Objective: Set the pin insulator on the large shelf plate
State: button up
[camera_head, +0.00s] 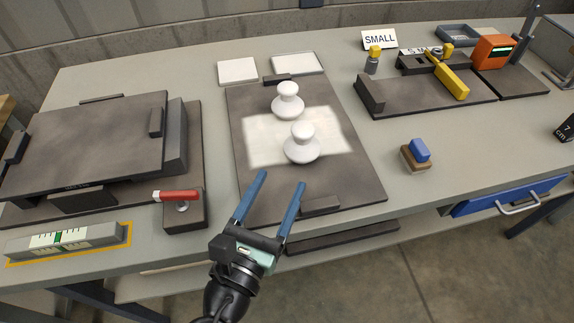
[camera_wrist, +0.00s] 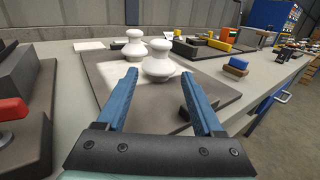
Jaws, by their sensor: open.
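Two white pin insulators stand upright on a dark board in the middle of the bench. The nearer insulator (camera_head: 302,145) is on the front part of a pale patch, and the farther insulator (camera_head: 288,102) is behind it. In the wrist view the nearer insulator (camera_wrist: 158,64) is just beyond the fingertips and the farther one (camera_wrist: 134,46) is behind it to the left. My gripper (camera_head: 283,178) is open and empty, its blue fingers pointing toward the nearer insulator without touching it. I cannot tell which surface is the large shelf plate; a big dark raised plate (camera_head: 85,135) is at the left.
A red-handled clamp block (camera_head: 183,208) stands left of my gripper. A level gauge (camera_head: 65,242) lies at the front left. A blue-topped block (camera_head: 418,152) sits right of the board. A fixture with a yellow bar (camera_head: 450,80) and a SMALL sign (camera_head: 379,40) is at the back right.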

jog(key=shift+s+a+r, duration=0.1)
jog(key=shift+s+a, duration=0.05)
jog(key=shift+s, duration=0.35)
jog(key=w+d+r+m+t, duration=0.2)
jog(key=w+r+m, duration=0.1)
jog(key=r+m, duration=0.8)
jog(key=w+d+r+m+t, duration=0.2)
jog(key=w+r+m, duration=0.2)
jog(key=r+m, duration=0.7)
jog(key=s+r+m+t+y, duration=0.2)
jog(key=s+r+m+t, duration=0.1)
jog(key=r, duration=0.9)
jog(key=s+r+m+t+y, duration=0.3)
jog(key=s+r+m, duration=0.3)
jog(key=r, duration=0.5)
jog(key=shift+s+d+r+m, duration=0.15)
jog(key=shift+d+r+m, duration=0.2)
jog(key=shift+m, duration=0.55)
notch_tip(320, 180, up, 16)
jog(key=p, duration=1.5)
jog(key=shift+f+p, duration=0.15)
jog(key=shift+p, duration=0.2)
